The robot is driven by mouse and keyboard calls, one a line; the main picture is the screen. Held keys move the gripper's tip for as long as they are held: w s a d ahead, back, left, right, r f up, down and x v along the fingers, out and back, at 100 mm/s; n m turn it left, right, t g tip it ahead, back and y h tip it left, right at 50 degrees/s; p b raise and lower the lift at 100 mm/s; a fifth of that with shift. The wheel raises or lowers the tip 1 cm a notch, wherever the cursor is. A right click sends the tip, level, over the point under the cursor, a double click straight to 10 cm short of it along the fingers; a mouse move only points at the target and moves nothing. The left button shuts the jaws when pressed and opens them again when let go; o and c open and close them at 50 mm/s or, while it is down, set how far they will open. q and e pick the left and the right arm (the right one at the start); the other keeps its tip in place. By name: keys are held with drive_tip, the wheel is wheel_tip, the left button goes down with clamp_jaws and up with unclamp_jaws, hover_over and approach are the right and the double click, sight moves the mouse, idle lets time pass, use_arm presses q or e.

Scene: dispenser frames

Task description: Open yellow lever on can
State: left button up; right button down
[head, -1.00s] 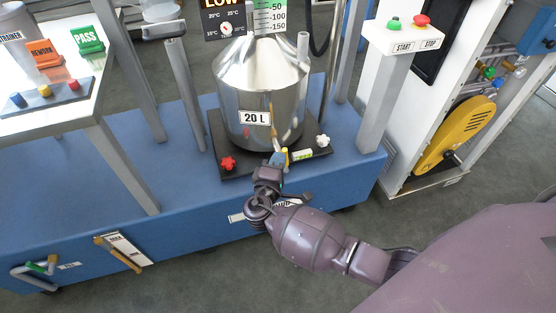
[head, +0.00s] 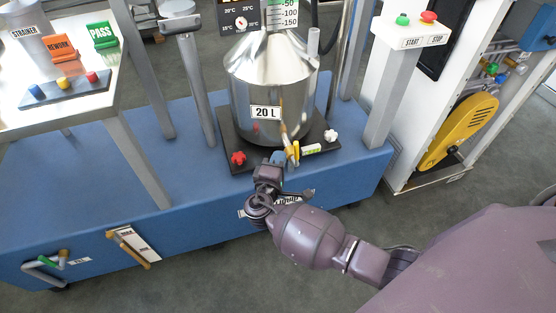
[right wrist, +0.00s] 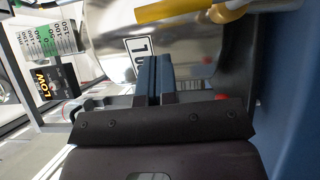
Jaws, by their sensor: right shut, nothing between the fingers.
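The can is a shiny steel vessel (head: 268,85) with a 20 L label, standing upright on a dark base plate. A yellow lever (head: 294,152) sits on the tap low on its front; it also shows at the top of the right wrist view (right wrist: 172,10). My right gripper (head: 277,158) is just left of the lever in the head view. In the right wrist view its blue fingers (right wrist: 153,80) are together and empty, pointing at the can, with the lever visibly apart from their tips. My left gripper is not in view.
A red knob (head: 238,158) and a white knob (head: 330,136) flank the tap on the base plate. The START/STOP post (head: 392,95) stands to the right. A side table (head: 65,118) with buttons is at left.

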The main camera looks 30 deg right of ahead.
use_arm(q)
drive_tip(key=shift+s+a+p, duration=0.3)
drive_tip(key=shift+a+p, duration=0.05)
drive_tip(key=shift+p, duration=0.25)
use_arm(e)
drive_tip(key=v, duration=1)
drive_tip(key=shift+a+f, duration=0.15)
drive_tip(key=shift+a, duration=0.05)
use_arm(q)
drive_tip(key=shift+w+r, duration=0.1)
